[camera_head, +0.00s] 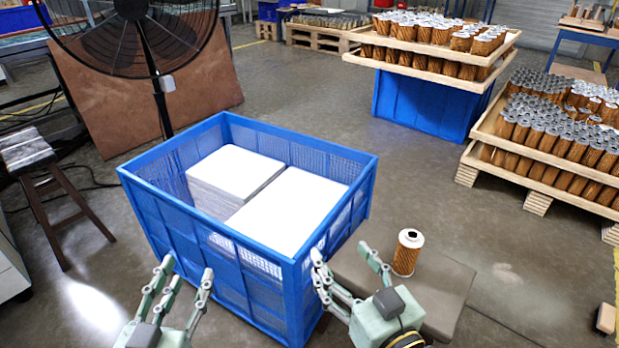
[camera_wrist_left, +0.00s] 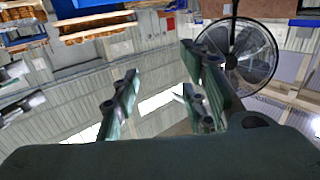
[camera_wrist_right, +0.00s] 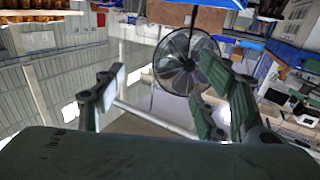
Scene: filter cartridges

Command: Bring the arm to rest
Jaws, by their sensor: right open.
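My left gripper (camera_head: 180,285) is open and empty at the lower left of the head view, in front of the blue crate's near left side. In the left wrist view its fingers (camera_wrist_left: 165,100) stand apart with nothing between them. My right gripper (camera_head: 348,265) is open and empty at the crate's near right corner, left of a single filter cartridge (camera_head: 407,252). Its fingers also show spread in the right wrist view (camera_wrist_right: 165,100). The cartridge stands upright on a grey-brown stool top (camera_head: 450,285), apart from the gripper.
A blue crate (camera_head: 240,245) holding white stacked sheets (camera_head: 295,210) stands right in front of both grippers. A black fan (camera_head: 130,30) and a small stool (camera_head: 28,150) are at left. Pallets of cartridges (camera_head: 560,130) stand at right. Floor between is clear.

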